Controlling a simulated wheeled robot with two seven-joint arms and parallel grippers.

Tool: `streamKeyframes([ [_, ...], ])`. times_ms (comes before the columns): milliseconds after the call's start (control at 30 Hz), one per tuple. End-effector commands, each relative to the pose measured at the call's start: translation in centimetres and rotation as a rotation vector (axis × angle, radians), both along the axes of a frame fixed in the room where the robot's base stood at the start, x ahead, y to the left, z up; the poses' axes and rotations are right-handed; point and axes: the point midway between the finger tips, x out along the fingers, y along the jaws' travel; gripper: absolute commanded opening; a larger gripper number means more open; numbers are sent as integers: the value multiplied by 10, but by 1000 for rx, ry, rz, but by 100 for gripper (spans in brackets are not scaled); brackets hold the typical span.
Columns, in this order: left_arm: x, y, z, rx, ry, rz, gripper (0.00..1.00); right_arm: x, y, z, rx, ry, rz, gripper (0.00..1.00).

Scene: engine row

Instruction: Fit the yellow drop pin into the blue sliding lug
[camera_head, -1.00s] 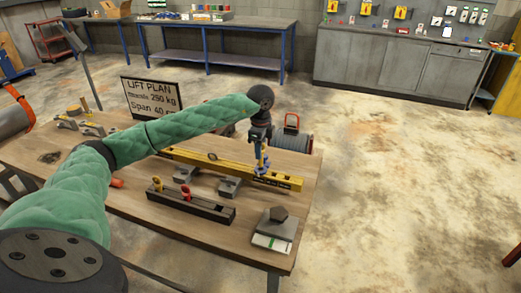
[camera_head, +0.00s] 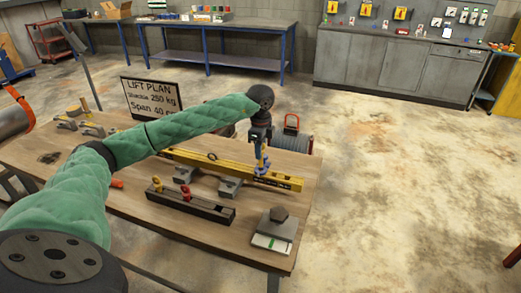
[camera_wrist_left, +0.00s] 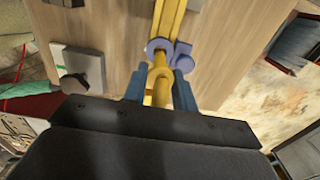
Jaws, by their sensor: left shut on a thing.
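The yellow beam (camera_head: 210,165) rests on grey blocks on the workbench. The blue sliding lug (camera_head: 263,171) sits near its right end. In the left wrist view, the lug (camera_wrist_left: 184,57) shows as a ring and a side block at the beam. My left gripper (camera_head: 262,157) points down above the lug. It is shut on the yellow drop pin (camera_wrist_left: 160,82), which stands between its blue fingers. The pin's far end is at the lug's ring; how deep it sits, I cannot tell. My right gripper is not in view.
A dark rack (camera_head: 190,204) with red and yellow pieces lies in front of the beam. A grey block on a plate (camera_head: 275,230) stands at the bench's near right corner. A lift plan sign (camera_head: 152,97) stands at the back.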

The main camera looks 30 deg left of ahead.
Motion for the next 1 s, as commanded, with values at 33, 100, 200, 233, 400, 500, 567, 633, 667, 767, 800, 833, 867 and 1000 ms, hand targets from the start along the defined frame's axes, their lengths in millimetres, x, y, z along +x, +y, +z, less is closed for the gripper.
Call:
streamKeyframes([
  [33, 0, 0, 0, 0, 0, 0, 1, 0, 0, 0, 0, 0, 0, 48],
  [100, 0, 0, 0, 0, 0, 0, 1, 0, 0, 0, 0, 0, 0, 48],
  [200, 0, 0, -2, 0, 0, 0, 1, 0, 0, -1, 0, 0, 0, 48],
  [233, 0, 0, -2, 0, 0, 0, 1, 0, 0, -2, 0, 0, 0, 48],
  [400, 0, 0, -6, 0, 0, 0, 1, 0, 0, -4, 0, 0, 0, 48],
  [500, 0, 0, -8, 0, 0, 0, 1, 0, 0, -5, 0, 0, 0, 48],
  [567, 0, 0, -9, 0, 0, 0, 1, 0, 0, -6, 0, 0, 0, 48],
  [633, 0, 0, -11, 1, 0, 0, 1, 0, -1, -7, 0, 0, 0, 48],
  [667, 0, 0, -11, 0, 0, 0, 1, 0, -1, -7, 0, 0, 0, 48],
  [767, 0, 0, -13, 1, 0, 0, 1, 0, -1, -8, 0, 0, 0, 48],
  [800, 0, 0, -14, 1, 0, 0, 1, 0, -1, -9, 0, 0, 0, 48],
  [833, 0, 0, -14, 1, 0, 0, 1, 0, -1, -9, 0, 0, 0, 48],
  [867, 0, 0, -15, 1, 0, 0, 1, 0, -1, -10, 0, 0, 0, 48],
  [1000, 0, 0, -18, 1, 0, 0, 1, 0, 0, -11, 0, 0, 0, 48],
])
